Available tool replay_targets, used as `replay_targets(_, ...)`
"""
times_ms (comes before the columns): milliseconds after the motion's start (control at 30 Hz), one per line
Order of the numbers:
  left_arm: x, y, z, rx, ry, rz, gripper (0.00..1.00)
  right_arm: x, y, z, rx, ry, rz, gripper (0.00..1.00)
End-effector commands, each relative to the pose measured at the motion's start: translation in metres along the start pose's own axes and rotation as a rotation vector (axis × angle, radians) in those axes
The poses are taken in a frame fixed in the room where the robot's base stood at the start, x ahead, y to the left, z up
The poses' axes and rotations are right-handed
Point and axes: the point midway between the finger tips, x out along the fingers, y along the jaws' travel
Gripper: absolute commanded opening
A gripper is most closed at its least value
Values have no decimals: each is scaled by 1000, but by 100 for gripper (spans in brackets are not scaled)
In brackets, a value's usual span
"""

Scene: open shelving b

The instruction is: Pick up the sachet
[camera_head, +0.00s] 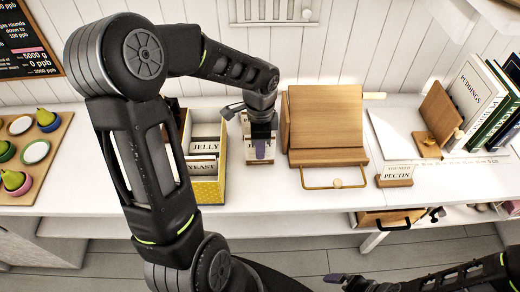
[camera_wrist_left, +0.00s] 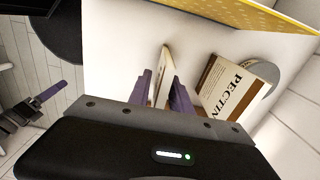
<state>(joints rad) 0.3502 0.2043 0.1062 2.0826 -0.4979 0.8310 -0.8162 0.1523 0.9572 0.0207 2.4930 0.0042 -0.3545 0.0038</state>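A thin upright sachet (camera_wrist_left: 164,74), seen edge-on in the left wrist view, stands between the purple fingers of my left gripper (camera_wrist_left: 162,92). The fingers are apart, with a gap showing beside it. A second sachet marked PECTIN (camera_wrist_left: 228,90) leans just right of the fingers. In the head view my left gripper (camera_head: 261,148) points down over the counter and mostly hides the sachets (camera_head: 251,151). My right gripper (camera_head: 338,279) is low in front of the counter, away from the sachets; its finger gap is unclear.
A yellow box (camera_head: 208,189) with JELLY and YEAST cards stands close left of my left gripper. A PECTIN sign (camera_head: 396,174) and books (camera_head: 472,97) are further right. The front counter strip (camera_head: 262,200) is clear.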

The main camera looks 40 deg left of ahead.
Motion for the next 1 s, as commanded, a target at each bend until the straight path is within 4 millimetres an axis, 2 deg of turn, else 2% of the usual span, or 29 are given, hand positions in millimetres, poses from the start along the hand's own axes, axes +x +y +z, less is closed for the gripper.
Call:
replay_targets(33, 0, 0, 0, 0, 0, 0, 20, 0, 0, 0, 0, 0, 0, 100)
replay_targets(300, 0, 0, 0, 0, 0, 0, 0, 0, 0, 0, 0, 0, 0, 100)
replay_targets(833, 0, 0, 0, 0, 0, 0, 0, 0, 0, 0, 0, 0, 0, 100)
replay_targets(1000, -10, -1, -1, 0, 1, -3, 0, 1, 0, 0, 0, 0, 0, 100)
